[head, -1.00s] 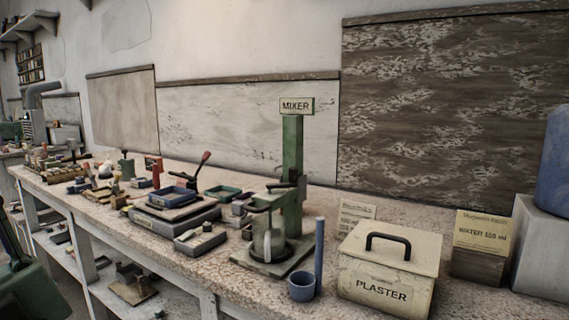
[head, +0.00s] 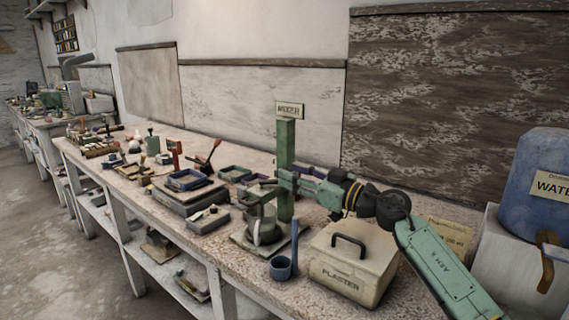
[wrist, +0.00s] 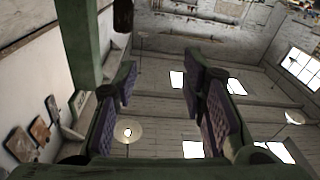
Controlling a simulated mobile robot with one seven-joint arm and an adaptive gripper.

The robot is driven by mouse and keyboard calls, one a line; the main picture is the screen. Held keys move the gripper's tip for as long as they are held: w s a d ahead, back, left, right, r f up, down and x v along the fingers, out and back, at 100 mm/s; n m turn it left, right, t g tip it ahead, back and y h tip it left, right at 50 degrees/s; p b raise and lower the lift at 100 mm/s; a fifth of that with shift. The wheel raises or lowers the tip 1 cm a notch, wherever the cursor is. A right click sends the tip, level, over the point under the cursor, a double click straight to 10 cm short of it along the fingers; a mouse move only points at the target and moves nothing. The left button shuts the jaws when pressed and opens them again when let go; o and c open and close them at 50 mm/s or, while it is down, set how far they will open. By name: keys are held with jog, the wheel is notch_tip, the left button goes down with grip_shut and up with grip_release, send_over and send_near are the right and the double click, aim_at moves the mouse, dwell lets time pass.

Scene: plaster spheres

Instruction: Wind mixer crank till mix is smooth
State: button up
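The mixer has a green post (head: 286,145) with a MIXER sign (head: 289,110) on top, and stands on a flat base on the bench. A grey mixing vessel (head: 264,230) sits at the foot of the post. A short arm, perhaps the crank (head: 262,183), sticks out left above the vessel. My gripper (head: 284,178) reaches in from the right, level with that arm and overlapping the post; contact cannot be told. In the wrist view my gripper (wrist: 160,78) is open, with nothing between its purple pads. A green upright (wrist: 76,45), likely the post, stands left of the fingers. The mix is hidden.
A plaster box (head: 345,262) with a black handle stands below my forearm. A blue cup (head: 281,268) with an upright stick is left of it. A blue water container (head: 540,180) stands at right. Trays and tools (head: 185,192) crowd the bench to the left.

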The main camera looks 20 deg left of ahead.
jog(key=w+d+f+m+h, duration=0.1)
jog(key=w+d+f+m, duration=0.15)
jog(key=d, duration=0.25)
jog(key=shift+t, duration=0.4)
jog(key=p+x, duration=0.1)
jog(key=x, duration=0.2)
jog(key=p+x, duration=0.1)
jog(key=x, duration=0.3)
jog(key=p+x, duration=0.1)
jog(key=x, duration=0.2)
jog(key=shift+a+r, duration=0.2)
jog(key=shift+r, duration=0.1)
jog(key=shift+w+a+f+p, duration=0.1)
jog(key=shift+w+a+p, duration=0.2)
jog(key=shift+a, duration=0.2)
jog(key=shift+c, duration=0.6)
grip_shut()
